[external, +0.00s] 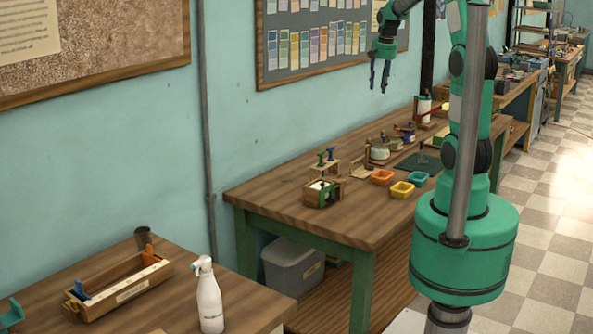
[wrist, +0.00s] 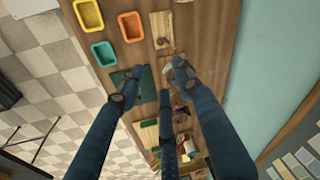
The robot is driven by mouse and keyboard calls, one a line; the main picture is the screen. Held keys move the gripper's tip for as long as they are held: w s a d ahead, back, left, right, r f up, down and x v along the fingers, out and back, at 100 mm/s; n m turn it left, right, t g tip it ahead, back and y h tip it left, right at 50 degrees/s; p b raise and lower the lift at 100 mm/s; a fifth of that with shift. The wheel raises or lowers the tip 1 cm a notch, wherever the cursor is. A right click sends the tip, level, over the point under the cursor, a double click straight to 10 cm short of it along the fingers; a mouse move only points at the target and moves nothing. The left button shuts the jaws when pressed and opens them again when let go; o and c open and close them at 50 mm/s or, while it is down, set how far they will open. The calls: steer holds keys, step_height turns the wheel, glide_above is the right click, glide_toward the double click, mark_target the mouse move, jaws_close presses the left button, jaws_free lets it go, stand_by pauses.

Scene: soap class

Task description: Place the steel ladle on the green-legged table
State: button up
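The green-legged table (external: 300,212) stands against the wall in the external view, its wooden top loaded with small things. Its top (wrist: 205,25) also fills the middle of the wrist view. My gripper (external: 379,86) hangs in the air above the far part of this table, fingers pointing down.
Orange (external: 382,177), yellow (external: 402,189) and teal (external: 417,178) trays sit near the table's front edge, beside a dark green mat (external: 405,164). A wooden caddy (external: 324,194) stands nearer. A white spray bottle (external: 209,300) and wooden toolbox (external: 120,287) are on the nearer table.

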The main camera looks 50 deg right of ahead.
steer(key=s+a+r+n+t, duration=0.1)
steer(key=s+a+r+n, duration=0.15)
steer(key=a, duration=0.55)
steer(key=s+a+r+n, duration=0.1)
steer(key=s+a+r, duration=0.15)
steer(key=a, duration=0.45)
steer(key=s+a+r+n+t, duration=0.1)
steer(key=a+r+n, duration=0.15)
steer(key=a, duration=0.55)
steer(key=s+a+n+t+y, duration=0.1)
steer(key=s+a+n, duration=0.4)
steer(key=s+a, duration=1)
steer(key=shift+s+a+f+t, duration=0.2)
steer(key=shift+a+f+t, duration=0.2)
steer(key=shift+f, duration=0.05)
steer(key=shift+c, duration=0.3)
steer(key=shift+c, duration=1)
